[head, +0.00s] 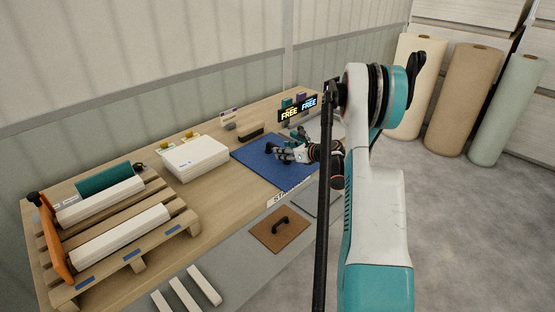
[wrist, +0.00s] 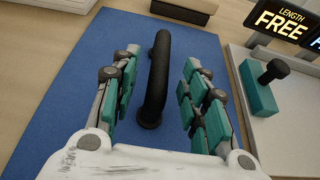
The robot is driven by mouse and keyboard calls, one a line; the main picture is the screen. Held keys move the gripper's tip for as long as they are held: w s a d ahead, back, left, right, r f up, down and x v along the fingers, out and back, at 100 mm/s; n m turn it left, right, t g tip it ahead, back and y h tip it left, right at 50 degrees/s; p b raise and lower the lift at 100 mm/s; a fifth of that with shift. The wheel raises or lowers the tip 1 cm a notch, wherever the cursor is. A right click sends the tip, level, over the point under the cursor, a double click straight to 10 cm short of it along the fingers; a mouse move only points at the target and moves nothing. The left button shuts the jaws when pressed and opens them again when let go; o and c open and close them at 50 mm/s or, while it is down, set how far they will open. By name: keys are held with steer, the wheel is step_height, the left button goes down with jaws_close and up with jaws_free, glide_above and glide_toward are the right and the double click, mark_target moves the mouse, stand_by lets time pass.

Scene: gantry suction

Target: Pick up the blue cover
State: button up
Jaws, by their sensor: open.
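The blue cover (head: 258,167) is a flat blue panel lying on the wooden bench, right of the white box. In the wrist view the cover (wrist: 62,105) fills much of the picture and has a black bar handle (wrist: 157,75) standing on it. My gripper (head: 272,151) is over the cover. In the wrist view my gripper (wrist: 161,62) is open, with its teal-padded fingers on either side of the handle and a gap showing on each side. The fingers hide part of the cover's surface.
A closed white box (head: 195,157) stands left of the cover. A wooden pallet (head: 120,262) with white bars is at the bench's left. A pale tray with a teal block (wrist: 260,90) and lit signs (head: 298,110) are on the right. A brown handled panel (head: 266,238) lies in front.

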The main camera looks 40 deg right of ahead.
steer(key=x, duration=0.3)
steer(key=shift+w+b, duration=0.1)
steer(key=shift+b, duration=0.25)
steer(key=shift+r, duration=0.1)
jaws_close()
steer(key=shift+r, duration=0.1)
